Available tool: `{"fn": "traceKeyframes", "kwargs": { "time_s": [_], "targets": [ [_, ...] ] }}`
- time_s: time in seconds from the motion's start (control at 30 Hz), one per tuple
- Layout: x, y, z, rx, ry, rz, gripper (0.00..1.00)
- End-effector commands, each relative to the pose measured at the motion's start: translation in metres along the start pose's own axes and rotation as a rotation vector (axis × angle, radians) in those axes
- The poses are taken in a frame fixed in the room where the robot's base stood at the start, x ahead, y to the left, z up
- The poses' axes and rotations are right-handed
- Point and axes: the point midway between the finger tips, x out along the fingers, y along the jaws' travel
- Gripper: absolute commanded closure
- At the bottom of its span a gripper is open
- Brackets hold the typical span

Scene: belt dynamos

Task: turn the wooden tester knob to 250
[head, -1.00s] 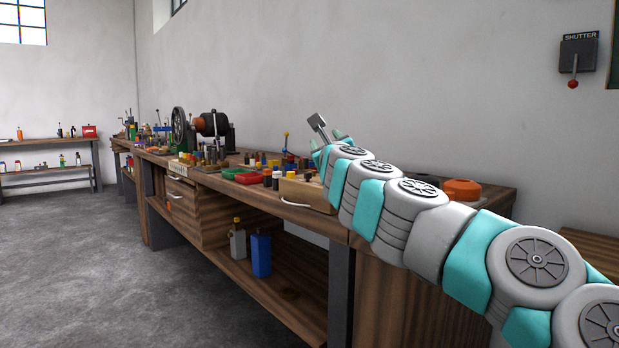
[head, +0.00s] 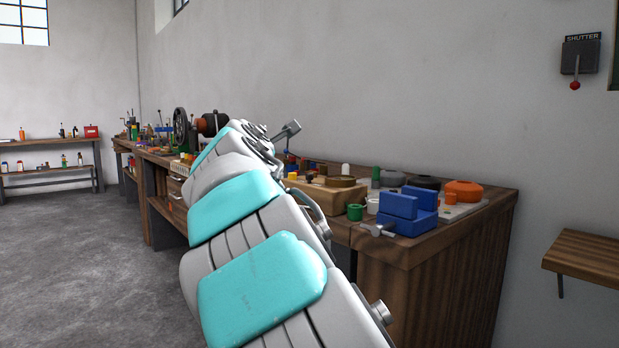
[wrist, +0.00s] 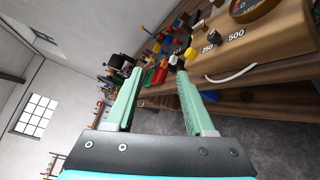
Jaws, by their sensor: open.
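The wooden tester (wrist: 270,45) is a light wooden box at the upper right of the wrist view, tilted in the picture. A round brass-rimmed dial shows on it, partly cut off by the frame. A small dark knob (wrist: 213,38) sits near the printed marks 250 and 500; its pointing direction is too small to read. In the head view the tester (head: 335,201) stands on the bench, right of my arm. My gripper (wrist: 160,74) is open with nothing between its green fingers. It is apart from the tester, which lies to its right in the wrist view. My arm hides the gripper in the head view.
Several small coloured items and a dynamo (head: 212,123) crowd the bench farther along. The floor at left is clear.

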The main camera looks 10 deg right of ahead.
Motion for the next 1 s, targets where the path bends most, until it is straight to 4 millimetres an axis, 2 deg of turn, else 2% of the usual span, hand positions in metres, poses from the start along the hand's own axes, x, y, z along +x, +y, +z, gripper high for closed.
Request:
{"fn": "traceKeyframes", "kwargs": {
  "time_s": [0.03, 0.1, 0.2, 0.33, 0.57, 1.0],
  "targets": [
    [0.011, -0.017, 0.001, -0.191, -0.068, -0.044, 0.46],
    [0.021, -0.038, 0.003, -0.455, -0.150, -0.111, 0.46],
    [0.031, -0.062, 0.007, -0.752, -0.237, -0.205, 0.46],
    [0.035, -0.077, 0.010, -0.974, -0.297, -0.280, 0.46],
    [0.042, -0.083, 0.015, -1.055, -0.319, -0.313, 0.46],
    [0.093, -0.089, 0.035, -1.049, -0.314, -0.310, 0.46]
  ]
}}
